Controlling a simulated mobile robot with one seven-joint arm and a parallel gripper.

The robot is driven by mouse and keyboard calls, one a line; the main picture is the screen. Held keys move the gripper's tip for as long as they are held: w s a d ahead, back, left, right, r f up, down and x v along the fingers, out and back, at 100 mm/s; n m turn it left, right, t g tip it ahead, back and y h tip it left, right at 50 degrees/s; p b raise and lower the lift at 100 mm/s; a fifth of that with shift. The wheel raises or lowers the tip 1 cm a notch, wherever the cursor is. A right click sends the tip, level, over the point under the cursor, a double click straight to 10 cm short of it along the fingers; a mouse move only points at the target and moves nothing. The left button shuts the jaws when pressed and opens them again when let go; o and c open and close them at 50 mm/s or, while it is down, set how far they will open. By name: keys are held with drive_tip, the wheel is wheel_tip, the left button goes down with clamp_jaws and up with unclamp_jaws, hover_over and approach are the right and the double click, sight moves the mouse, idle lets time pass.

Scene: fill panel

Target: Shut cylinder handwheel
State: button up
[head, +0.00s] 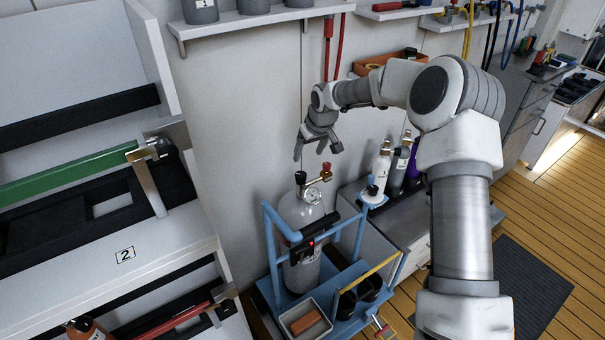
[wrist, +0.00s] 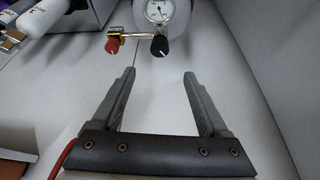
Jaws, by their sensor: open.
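A grey gas cylinder (head: 300,212) stands upright in a blue trolley against the wall. A black handwheel (head: 300,177) sits on top, beside a pressure gauge (head: 312,195) and a red knob (head: 326,168) on a brass fitting. My gripper (head: 317,153) is open and empty, just above the valve. In the wrist view, the black handwheel (wrist: 159,46) lies beyond the fingertips, roughly in line with the gap between them and apart from them. The red knob (wrist: 112,46) is to its left, and the gauge (wrist: 158,11) is behind it.
The blue trolley frame (head: 272,250) surrounds the cylinder, with a tray (head: 323,328) at its front. White and dark bottles (head: 381,165) stand to the right. A shelf rack (head: 180,235) is close on the left; a wall shelf (head: 255,19) is above.

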sight(301, 175)
drive_tip(key=x, duration=1.3)
drive_tip(key=shift+b, duration=0.3)
clamp_jaws()
